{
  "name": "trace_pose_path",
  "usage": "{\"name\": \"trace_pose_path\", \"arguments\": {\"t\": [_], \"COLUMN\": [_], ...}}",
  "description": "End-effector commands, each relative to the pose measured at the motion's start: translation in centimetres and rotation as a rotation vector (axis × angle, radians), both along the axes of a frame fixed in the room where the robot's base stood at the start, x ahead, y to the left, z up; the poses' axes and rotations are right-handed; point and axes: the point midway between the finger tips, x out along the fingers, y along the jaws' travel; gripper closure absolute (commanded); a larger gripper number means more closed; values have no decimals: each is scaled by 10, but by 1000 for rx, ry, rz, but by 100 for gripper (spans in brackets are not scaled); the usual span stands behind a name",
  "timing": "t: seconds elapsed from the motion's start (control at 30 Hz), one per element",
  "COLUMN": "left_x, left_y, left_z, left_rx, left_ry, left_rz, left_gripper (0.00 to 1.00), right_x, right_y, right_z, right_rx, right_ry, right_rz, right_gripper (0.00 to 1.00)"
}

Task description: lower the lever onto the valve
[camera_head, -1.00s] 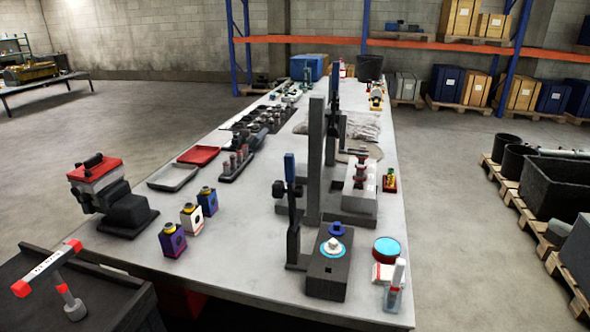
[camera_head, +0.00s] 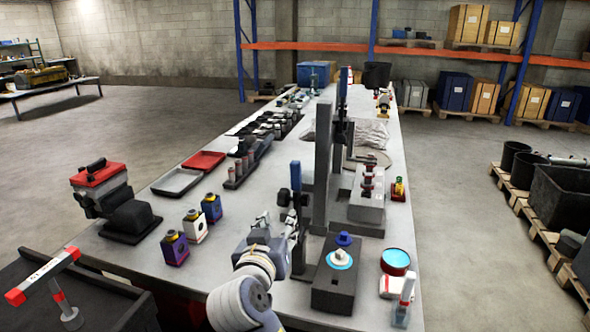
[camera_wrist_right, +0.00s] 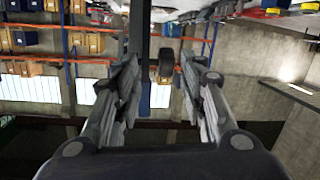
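An upright lever with a blue handle (camera_head: 296,176) and a black knob (camera_head: 284,197) stands at the left of a dark block (camera_head: 333,290). On the block sit a white round piece in a light-blue ring (camera_head: 339,259) and a dark-blue knob (camera_head: 343,239); I cannot tell which is the valve. My right gripper (camera_head: 278,223) is low beside the lever post, below the blue handle. In the wrist view its fingers (camera_wrist_right: 163,82) are spread apart, with the dark bar (camera_wrist_right: 137,30) and black knob (camera_wrist_right: 166,62) showing between them; contact is unclear. My left gripper is not in view.
A tall grey column (camera_head: 322,165) and a grey block with red-topped parts (camera_head: 367,205) stand behind. A round tin (camera_head: 395,262) and a clear bottle (camera_head: 404,300) are at right. The bench is clear between boxes and lever.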

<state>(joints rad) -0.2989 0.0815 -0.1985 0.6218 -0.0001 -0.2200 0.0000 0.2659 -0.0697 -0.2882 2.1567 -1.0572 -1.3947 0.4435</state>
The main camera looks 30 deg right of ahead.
Motion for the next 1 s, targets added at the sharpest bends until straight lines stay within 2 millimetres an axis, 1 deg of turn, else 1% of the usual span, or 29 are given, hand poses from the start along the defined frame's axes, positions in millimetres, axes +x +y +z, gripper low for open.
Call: {"name": "trace_pose_path", "arguments": {"t": [0.03, 0.1, 0.2, 0.23, 0.37, 0.47, 0.6, 0.8, 1.0], "left_x": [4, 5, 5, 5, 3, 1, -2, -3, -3], "left_y": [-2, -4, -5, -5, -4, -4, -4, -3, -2], "left_z": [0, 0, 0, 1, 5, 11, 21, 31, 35], "left_rx": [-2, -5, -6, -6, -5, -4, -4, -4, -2], "left_ry": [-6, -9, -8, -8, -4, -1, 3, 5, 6], "left_rz": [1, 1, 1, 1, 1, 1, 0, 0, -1], "left_gripper": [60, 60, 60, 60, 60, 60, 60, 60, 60], "right_x": [2, 0, -2, -2, 4, 14, 32, 54, 65], "right_y": [-1, -2, -4, -5, -13, -26, -47, -73, -85], "right_z": [27, 52, 74, 78, 85, 86, 86, 85, 82], "right_rx": [-11, -25, -36, -39, -45, -46, -47, -44, -42], "right_ry": [-66, -133, -191, -200, -214, -213, -211, -210, -210], "right_rz": [-31, -67, -98, -105, -114, -114, -114, -113, -110], "right_gripper": [62, 62, 62, 62, 62, 62, 62, 62, 62]}}
